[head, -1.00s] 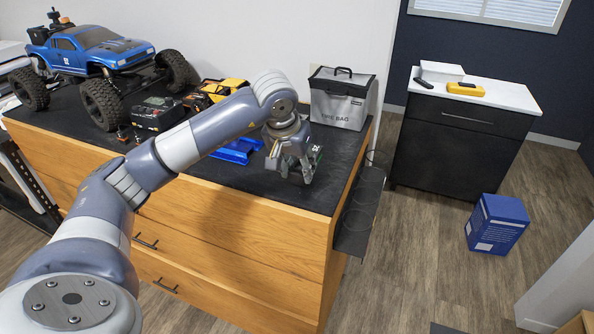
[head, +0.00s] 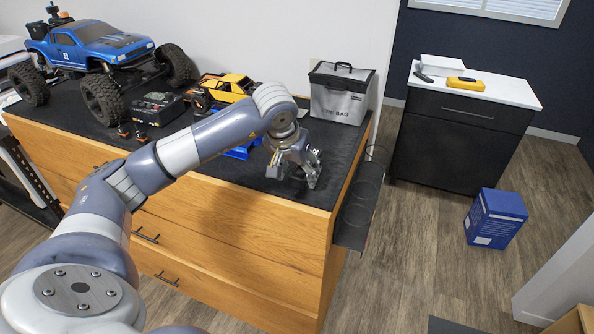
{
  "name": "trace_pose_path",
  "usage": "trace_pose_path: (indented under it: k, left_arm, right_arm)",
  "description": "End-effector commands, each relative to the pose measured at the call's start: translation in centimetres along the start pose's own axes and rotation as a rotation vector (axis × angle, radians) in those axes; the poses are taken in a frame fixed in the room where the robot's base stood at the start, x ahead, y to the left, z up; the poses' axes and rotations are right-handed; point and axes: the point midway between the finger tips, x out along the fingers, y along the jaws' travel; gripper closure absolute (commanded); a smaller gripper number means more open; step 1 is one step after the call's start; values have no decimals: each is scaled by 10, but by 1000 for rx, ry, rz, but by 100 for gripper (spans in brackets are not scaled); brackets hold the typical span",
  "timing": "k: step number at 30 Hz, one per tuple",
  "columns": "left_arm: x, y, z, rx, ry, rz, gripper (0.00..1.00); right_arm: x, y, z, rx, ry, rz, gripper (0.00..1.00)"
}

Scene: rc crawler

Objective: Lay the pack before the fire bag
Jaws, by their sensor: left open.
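The fire bag (head: 340,104), a silver-grey bag with a black lid and handle, stands upright at the back right corner of the black worktop. My left gripper (head: 292,176) is low over the worktop in front of the bag, apart from it, with its fingers spread and pointing down. The pack is hard to make out: the fingers hide the spot where a small dark, green-edged block showed earlier. I cannot tell whether the fingers touch it. My right gripper is out of view.
A blue truck (head: 95,45), a black charger (head: 158,108) and a yellow crawler (head: 232,86) stand on the worktop (head: 240,187) to the left. A blue part (head: 243,152) lies behind my arm. A dark rack (head: 358,208) hangs on the right side.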

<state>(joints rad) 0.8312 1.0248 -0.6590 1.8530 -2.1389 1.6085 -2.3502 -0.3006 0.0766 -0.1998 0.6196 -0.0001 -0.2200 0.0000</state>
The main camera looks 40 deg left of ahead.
Motion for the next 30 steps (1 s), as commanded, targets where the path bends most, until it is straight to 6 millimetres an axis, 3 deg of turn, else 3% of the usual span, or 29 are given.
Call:
trace_pose_path:
  k: [7,21,30]
  left_arm:
    - [-10,0,-2,0,4,0,41]
    - [-104,0,-2,-1,5,1,41]
    - [-123,0,-1,1,0,0,41]
  right_arm:
    - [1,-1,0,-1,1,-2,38]
    - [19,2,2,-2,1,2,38]
    - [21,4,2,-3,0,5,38]
